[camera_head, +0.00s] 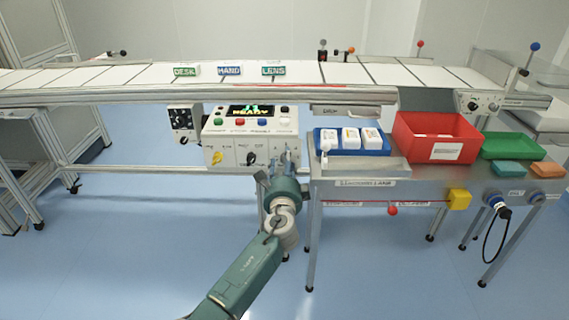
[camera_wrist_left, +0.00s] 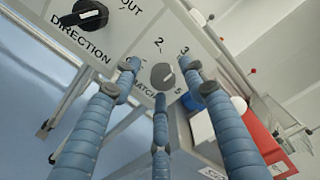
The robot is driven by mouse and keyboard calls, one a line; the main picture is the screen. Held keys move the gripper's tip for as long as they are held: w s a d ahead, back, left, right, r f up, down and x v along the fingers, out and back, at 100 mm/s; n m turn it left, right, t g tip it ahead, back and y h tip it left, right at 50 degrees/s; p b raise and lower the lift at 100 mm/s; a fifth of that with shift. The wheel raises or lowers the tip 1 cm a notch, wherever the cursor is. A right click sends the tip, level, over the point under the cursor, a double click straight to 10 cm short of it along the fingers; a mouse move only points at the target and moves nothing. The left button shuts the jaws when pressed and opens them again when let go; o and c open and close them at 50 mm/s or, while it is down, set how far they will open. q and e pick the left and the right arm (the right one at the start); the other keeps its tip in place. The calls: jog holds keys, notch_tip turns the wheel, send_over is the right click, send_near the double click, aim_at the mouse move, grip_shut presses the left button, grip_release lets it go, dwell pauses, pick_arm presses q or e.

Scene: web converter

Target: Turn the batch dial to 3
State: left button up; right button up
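The batch dial (camera_wrist_left: 162,76) is a small grey knob with a light pointer mark on the white control panel (camera_head: 229,141). In the left wrist view the numbers 2, 3 and 5 are readable around it. The mark seems to lie on the dial's right side, but I cannot tell which number it points to. My left gripper (camera_wrist_left: 160,78) is open, its three blue fingers spread around the dial with visible gaps. In the head view the left gripper (camera_head: 284,165) is in front of the panel's lower right and hides the dial. My right gripper is not in view.
The black direction knob (camera_wrist_left: 80,14) is left of the batch dial; a yellow knob (camera_head: 217,157) is farther left. The panel has a lit display (camera_head: 251,112) and coloured buttons. A steel table (camera_head: 345,180) with a blue tray (camera_head: 325,152) and red bin (camera_head: 400,140) stands close right.

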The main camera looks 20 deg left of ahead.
pick_arm(q)
jog(key=shift+d, duration=0.15)
jog(key=v, duration=1.2)
